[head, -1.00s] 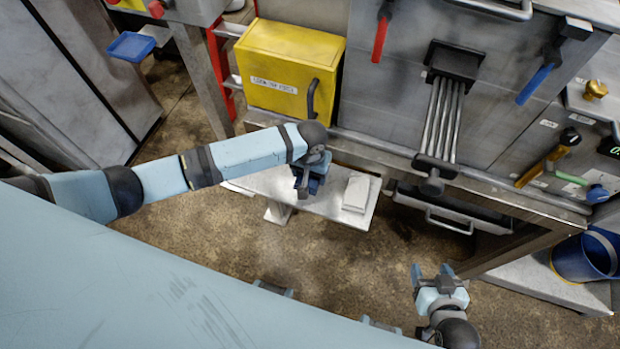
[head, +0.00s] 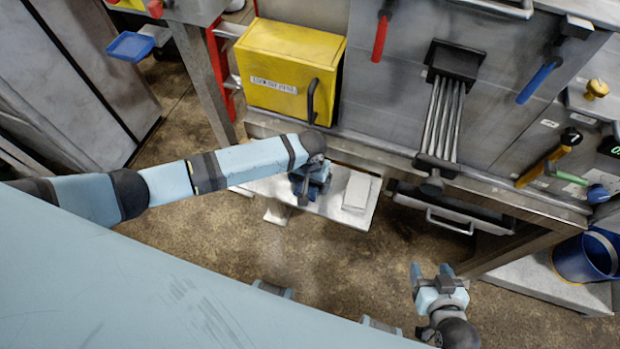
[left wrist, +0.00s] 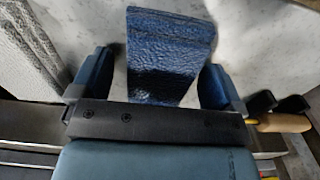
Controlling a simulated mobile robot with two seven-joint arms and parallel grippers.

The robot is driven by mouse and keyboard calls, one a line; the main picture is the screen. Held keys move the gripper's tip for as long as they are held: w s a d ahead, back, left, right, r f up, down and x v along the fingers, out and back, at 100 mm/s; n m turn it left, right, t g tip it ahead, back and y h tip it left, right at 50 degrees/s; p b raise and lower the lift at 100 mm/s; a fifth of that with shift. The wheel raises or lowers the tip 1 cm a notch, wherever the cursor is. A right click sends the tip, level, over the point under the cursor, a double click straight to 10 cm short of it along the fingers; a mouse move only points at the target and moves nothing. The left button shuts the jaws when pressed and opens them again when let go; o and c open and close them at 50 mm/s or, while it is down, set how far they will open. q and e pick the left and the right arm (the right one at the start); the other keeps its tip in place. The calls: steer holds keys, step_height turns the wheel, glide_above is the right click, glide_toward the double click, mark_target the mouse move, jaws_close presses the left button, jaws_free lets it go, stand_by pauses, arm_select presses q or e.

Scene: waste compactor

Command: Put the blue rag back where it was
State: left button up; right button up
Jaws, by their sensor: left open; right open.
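The blue rag (left wrist: 170,45) is a folded, textured block on a pale, scuffed surface in the left wrist view. It lies between the spread blue fingers of my left gripper (left wrist: 154,75), with gaps on both sides; its near end is hidden by the gripper body. In the head view my left gripper (head: 309,184) is low over the small light bench (head: 335,212), and I cannot separate the rag from the fingers there. My right gripper (head: 431,270) is open and empty at the lower right, away from the bench.
A pale block (head: 356,191) lies right of my left gripper on the bench. A yellow box (head: 290,72) and the machine front with its ribbed black lever (head: 443,115) stand behind. A blue bucket (head: 587,257) is at the far right. Floor (head: 330,270) in front is clear.

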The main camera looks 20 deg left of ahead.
arm_select(q)
step_height(320, 180, up, 12)
steer(key=s+d+f+m+t+h, duration=0.1)
steer(key=s+d+f+t+h, duration=0.35)
steer(key=s, duration=0.25)
steer(key=s+a+m+t+y, duration=0.1)
steer(key=s+a+t, duration=0.5)
steer(key=s+a, duration=0.3)
steer(key=shift+s+a+r+m+p, duration=0.3)
steer(key=shift+s+m+p, duration=0.1)
steer(key=shift+s, duration=0.25)
steer(key=shift+t, duration=0.25)
step_height(320, 180, up, 6)
steer(key=p, duration=0.7)
steer(key=shift+a+r, duration=0.15)
steer(key=shift+r, duration=0.05)
